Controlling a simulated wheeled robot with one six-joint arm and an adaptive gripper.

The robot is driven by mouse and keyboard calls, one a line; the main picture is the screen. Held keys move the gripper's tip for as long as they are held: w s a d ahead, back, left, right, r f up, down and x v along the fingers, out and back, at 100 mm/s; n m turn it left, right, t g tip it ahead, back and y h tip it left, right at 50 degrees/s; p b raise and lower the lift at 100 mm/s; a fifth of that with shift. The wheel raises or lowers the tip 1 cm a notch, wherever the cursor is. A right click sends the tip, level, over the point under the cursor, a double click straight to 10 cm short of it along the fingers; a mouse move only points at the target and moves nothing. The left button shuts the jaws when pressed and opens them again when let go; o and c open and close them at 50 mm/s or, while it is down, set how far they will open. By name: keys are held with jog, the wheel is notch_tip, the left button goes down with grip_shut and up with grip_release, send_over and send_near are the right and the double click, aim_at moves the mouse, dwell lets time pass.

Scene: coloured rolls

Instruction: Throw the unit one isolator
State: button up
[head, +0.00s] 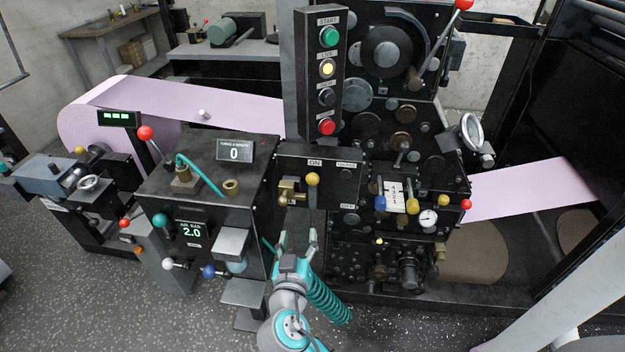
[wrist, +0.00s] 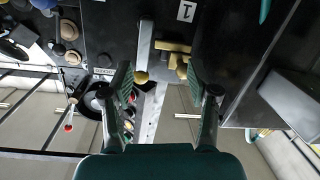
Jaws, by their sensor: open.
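The isolator panel (head: 345,158) is a dark box with a label reading ON at its top and another reading OFF lower right. Its yellow ball knob (head: 312,179) sits just under the ON label, beside brass fittings (head: 288,190). My gripper (head: 298,238) is open and empty, below the knob and apart from it in the head view. In the wrist view the knob (wrist: 140,77) shows between the open fingers (wrist: 160,84), nearer the left one, at the end of a pale bar (wrist: 146,45). A plate marked 1 (wrist: 186,11) shows above. Whether a finger touches the knob cannot be told.
A pushbutton column (head: 327,70) rises above the panel. A dark cabinet with a turns display (head: 234,150) stands close to the left. Levers with blue (head: 380,203) and yellow (head: 414,207) handles stand to the right. A pink paper web (head: 190,102) runs behind. Speckled floor is open in front.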

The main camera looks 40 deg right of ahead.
aim_at(310, 183)
notch_tip(310, 183, up, 8)
jog(key=w+d+f+m+g+h, duration=0.1)
jog(key=w+d+m+g+h, duration=0.15)
jog(key=m+h, duration=0.2)
jog(key=shift+m+g+y, duration=0.25)
jog(key=shift+y, duration=0.2)
jog(key=x, duration=0.9)
jog(key=shift+w+d+r, duration=0.1)
jog(key=shift+d+r, duration=0.15)
jog(key=shift+d, duration=0.05)
grip_shut()
